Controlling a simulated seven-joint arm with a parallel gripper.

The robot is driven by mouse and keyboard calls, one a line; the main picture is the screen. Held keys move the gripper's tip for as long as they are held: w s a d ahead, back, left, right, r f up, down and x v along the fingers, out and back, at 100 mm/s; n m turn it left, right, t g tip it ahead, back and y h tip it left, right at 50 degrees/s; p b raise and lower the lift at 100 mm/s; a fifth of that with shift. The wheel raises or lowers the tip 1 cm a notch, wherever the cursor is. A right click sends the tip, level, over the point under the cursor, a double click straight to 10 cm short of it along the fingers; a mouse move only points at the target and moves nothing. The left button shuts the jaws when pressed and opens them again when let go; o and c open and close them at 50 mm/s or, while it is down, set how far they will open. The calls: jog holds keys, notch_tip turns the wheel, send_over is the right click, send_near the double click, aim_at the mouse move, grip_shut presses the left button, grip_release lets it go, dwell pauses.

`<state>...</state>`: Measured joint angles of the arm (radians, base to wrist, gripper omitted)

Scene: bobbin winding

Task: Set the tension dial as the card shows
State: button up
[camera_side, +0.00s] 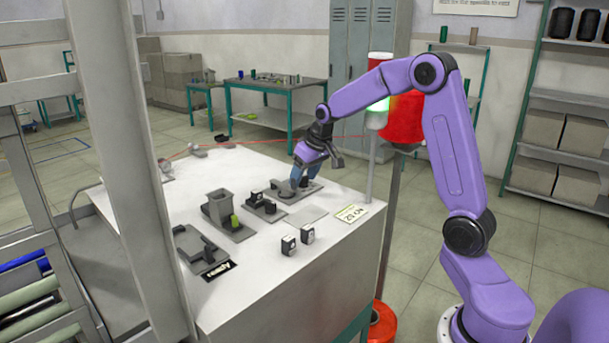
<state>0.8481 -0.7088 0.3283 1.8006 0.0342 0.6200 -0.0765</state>
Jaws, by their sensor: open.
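My gripper (300,184) has blue fingers and points down over a grey plate (315,188) near the back right of the white table. A round grey part (287,195), which looks like the tension dial, sits on that plate beside the fingertips. The fingers partly cover it, so its setting and any touch cannot be told. The jaws are open. A pale card (351,213) with dark print lies flat near the table's right edge; its print is too small to read surely.
A post (373,165) rises by the right edge. The front is clear.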

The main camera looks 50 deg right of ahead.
jog(key=c, duration=1)
jog(key=shift+c, duration=0.2)
jog(key=shift+m, duration=0.4)
jog(key=m, duration=0.1)
jog(key=m+h, duration=0.1)
jog(key=m, duration=0.1)
jog(key=shift+a+m+g+h, duration=0.15)
jog(key=shift+m+g+h, duration=0.75)
jog(key=shift+m+h, duration=0.1)
jog(key=shift+m, duration=1.5)
jog(key=o, duration=1)
